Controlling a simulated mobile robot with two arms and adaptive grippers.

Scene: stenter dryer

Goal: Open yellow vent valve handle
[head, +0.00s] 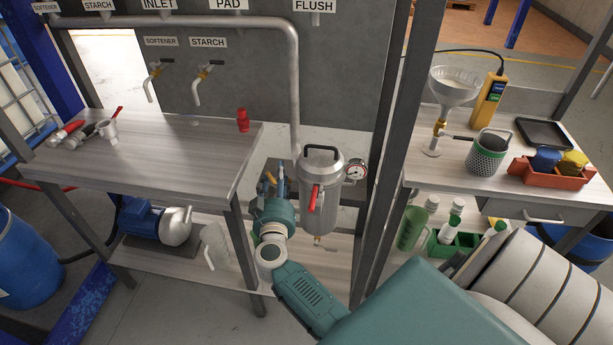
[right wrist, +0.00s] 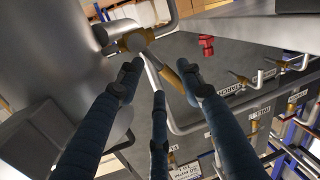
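A steel filter canister (head: 322,190) stands by the rack post, with a red lever (head: 314,197) on its front and a gauge (head: 354,172) on its right. My right gripper (head: 281,172) is left of the canister; its dark blue fingers point away from me. In the right wrist view a brass valve (right wrist: 134,40) sits beside the canister's metal side. Its yellow-brown handle (right wrist: 177,72) lies close to the fingertips of my right gripper (right wrist: 157,70). The fingers are spread; I cannot tell whether one touches the handle. My left gripper is not in view.
A workbench (head: 150,170) stands left, with red-handled tools and a red fitting (head: 243,120). A thick pipe (head: 293,100) runs down behind the canister. The right bench (head: 450,170) holds a funnel (head: 454,85), a basket (head: 488,153) and a red tray (head: 550,176).

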